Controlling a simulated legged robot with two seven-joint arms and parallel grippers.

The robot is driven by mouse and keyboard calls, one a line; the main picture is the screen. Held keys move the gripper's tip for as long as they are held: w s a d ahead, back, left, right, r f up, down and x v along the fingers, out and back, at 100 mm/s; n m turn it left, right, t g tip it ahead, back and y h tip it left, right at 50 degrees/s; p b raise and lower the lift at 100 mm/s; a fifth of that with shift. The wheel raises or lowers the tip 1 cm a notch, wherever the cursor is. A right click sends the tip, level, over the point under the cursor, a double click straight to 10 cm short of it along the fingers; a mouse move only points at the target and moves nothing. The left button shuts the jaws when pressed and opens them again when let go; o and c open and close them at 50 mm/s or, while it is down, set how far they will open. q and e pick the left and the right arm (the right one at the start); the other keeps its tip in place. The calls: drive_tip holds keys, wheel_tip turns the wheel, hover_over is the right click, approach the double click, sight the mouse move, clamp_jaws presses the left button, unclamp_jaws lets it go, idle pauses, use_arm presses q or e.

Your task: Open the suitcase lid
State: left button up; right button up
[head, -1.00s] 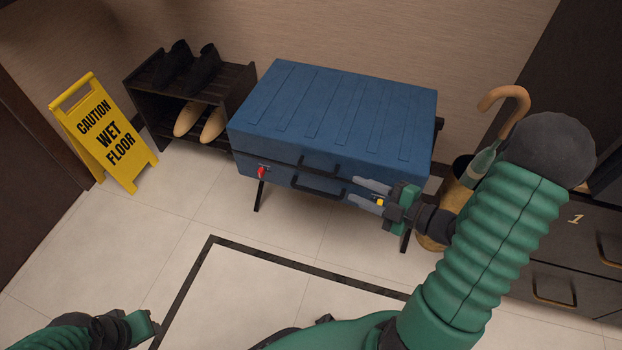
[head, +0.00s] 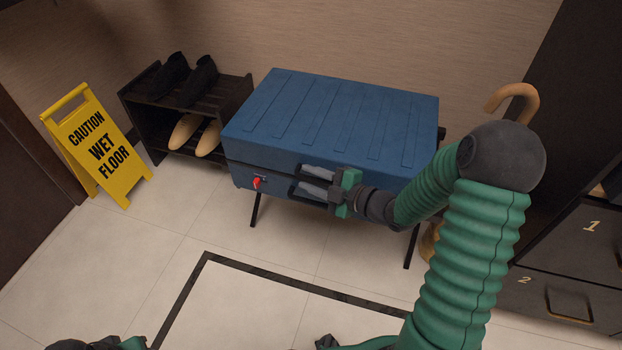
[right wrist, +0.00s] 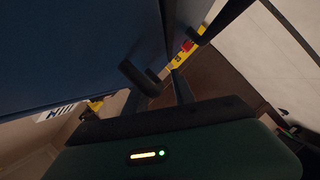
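The blue suitcase (head: 330,115) lies flat on a dark folding stand (head: 410,246), and its lid is closed. A red latch (head: 257,183) shows at the left of its front. The suitcase fills the upper left of the right wrist view (right wrist: 70,45). My right gripper (head: 303,178) is at the suitcase's front, by the dark handles, its two grey fingers apart, one above the other. The fingers and my arm partly cover the handles, and I cannot tell whether they touch. My left gripper (head: 132,343) is mostly cut off at the lower left edge.
A yellow wet-floor sign (head: 97,145) and a dark shoe rack (head: 150,105) with shoes stand to the left. A dark drawer cabinet (head: 575,255) and a tan cane handle (head: 518,95) are at the right. The tiled floor in front is clear.

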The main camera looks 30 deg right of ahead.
clamp_jaws()
drive_tip(key=shift+f, duration=0.2)
idle(1.0)
